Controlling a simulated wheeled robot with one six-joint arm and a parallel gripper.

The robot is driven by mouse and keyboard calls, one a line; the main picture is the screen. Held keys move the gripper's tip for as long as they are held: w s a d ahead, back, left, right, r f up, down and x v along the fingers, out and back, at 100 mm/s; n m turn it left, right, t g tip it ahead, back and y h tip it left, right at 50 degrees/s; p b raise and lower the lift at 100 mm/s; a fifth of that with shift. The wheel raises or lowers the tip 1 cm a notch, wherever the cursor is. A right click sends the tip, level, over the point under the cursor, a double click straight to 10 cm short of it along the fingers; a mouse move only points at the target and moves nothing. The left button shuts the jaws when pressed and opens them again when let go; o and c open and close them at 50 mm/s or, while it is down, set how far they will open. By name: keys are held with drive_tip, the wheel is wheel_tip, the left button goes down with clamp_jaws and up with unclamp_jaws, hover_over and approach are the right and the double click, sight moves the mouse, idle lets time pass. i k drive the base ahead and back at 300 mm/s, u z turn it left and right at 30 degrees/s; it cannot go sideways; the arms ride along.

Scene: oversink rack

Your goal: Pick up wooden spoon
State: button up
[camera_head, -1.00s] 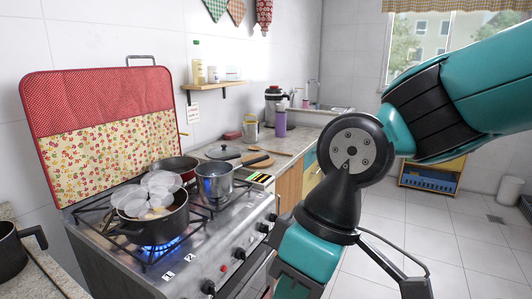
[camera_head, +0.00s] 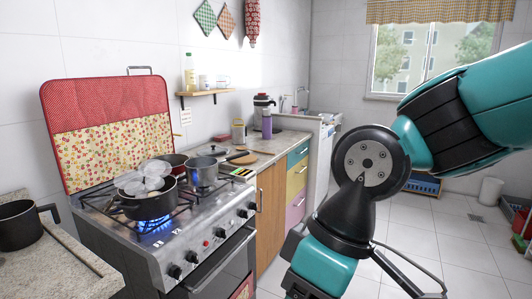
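I cannot make out the wooden spoon for certain. A small light-brown elongated shape (camera_head: 267,153) lies on the far counter beside a round wooden board (camera_head: 243,158), and it may be the spoon. It is too small to tell. My arm reaches in from the right and bends down at the black joint in the middle. My gripper's fingers are below the bottom edge of the picture, so what they hold, if anything, is hidden.
The stove (camera_head: 197,232) has a lit burner under a black pot (camera_head: 150,201) with clear lids or bowls on top. A dark saucepan (camera_head: 18,226) sits on the left counter (camera_head: 45,266). The tiled floor (camera_head: 440,245) at right is open.

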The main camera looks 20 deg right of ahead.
sight(241, 148)
drive_tip(key=z, duration=0.75)
drive_tip(key=i, duration=1)
drive_tip(key=z, duration=0.85)
drive_tip(key=i, duration=1.4)
drive_tip(key=u, duration=0.4)
drive_tip(key=i, duration=0.85)
drive_tip(key=u, duration=1.35)
drive_tip(key=i, duration=0.65)
drive_tip(key=u, duration=0.55)
